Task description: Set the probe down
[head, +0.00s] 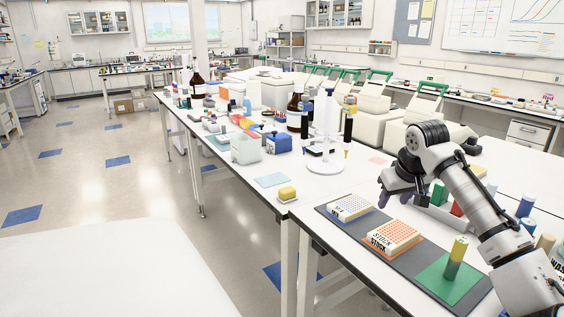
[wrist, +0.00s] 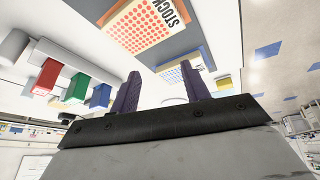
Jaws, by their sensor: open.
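My gripper (head: 395,198) is open and empty above the bench, behind the racks. Its two purple fingers also show apart in the wrist view (wrist: 162,86), with nothing between them. A yellow and dark olive cylinder (head: 455,258), which may be the probe, stands upright on a green pad (head: 428,283) at the near end of a dark grey mat (head: 338,225). My gripper is well apart from it. I cannot make out this cylinder in the wrist view.
An orange-dotted STOCK rack (head: 393,239) and a blue-based rack (head: 350,208) lie on the mat. Red (wrist: 45,77), green (wrist: 77,88) and blue (wrist: 100,96) blocks stand beside a grey holder. A white stand (head: 326,140) rises behind. Bench space left of the mat is narrow.

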